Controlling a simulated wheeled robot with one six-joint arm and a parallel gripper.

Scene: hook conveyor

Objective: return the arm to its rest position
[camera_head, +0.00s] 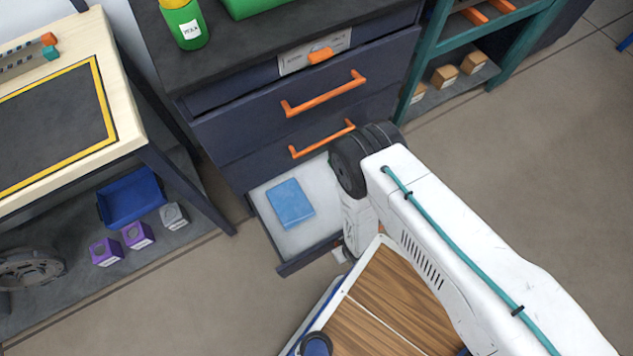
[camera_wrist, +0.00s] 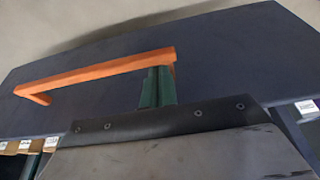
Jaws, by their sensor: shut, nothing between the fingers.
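My gripper (camera_wrist: 157,88) shows in the wrist view as two dark green fingers, closed together with nothing between them. They overlap the right end of an orange drawer handle (camera_wrist: 95,73) on a dark panel (camera_wrist: 225,60); I cannot tell whether they touch it. In the head view my white arm (camera_head: 440,215) reaches down and forward to the open bottom drawer (camera_head: 262,212). The gripper itself is hidden there behind the arm. A blue box (camera_head: 290,204) lies flat in the drawer's light tray.
A green bottle (camera_head: 184,25) stands on top. A wooden workbench (camera_head: 122,95) is at the left, a teal shelf (camera_head: 425,62) at the back right. Open floor (camera_head: 540,160) lies to the right.

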